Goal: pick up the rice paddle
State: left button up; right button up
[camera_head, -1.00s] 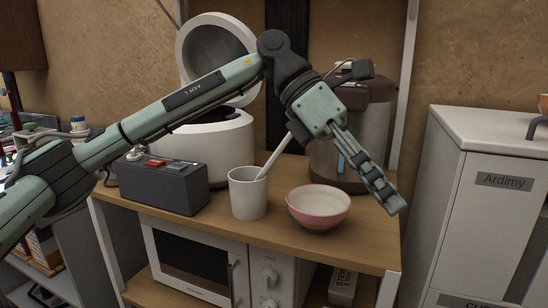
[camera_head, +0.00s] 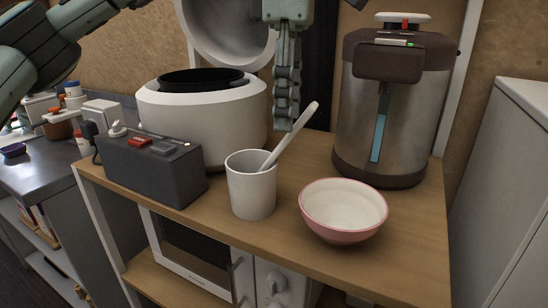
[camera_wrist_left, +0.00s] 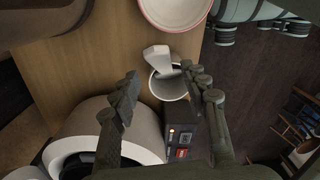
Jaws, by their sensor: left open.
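The rice paddle (camera_head: 295,132) is pale and leans in a white cup (camera_head: 251,187), its upper end sticking out up and to the right. My left gripper (camera_head: 286,122) points down just above and behind the paddle in the head view, its fingers seen edge-on. In the left wrist view the open fingers of my left gripper (camera_wrist_left: 163,88) stand on either side of the paddle (camera_wrist_left: 158,55) and the cup (camera_wrist_left: 168,84). Nothing is held. The paddle's lower end is hidden inside the cup. My right gripper is not in view.
A pink bowl (camera_head: 343,212) stands right of the cup on the wooden shelf top (camera_head: 290,252). A dark grey box (camera_head: 152,172) is left of it. An open rice cooker (camera_head: 203,122) and a steel water boiler (camera_head: 408,120) stand behind.

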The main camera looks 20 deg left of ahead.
aim_at(284, 144)
pick_arm(q)
jog(key=f, duration=0.4)
jog(key=f+b, duration=0.1)
jog(key=shift+s+a+f, duration=0.1)
jog(key=shift+s+f, duration=0.25)
jog(key=shift+f, duration=0.05)
grip_shut()
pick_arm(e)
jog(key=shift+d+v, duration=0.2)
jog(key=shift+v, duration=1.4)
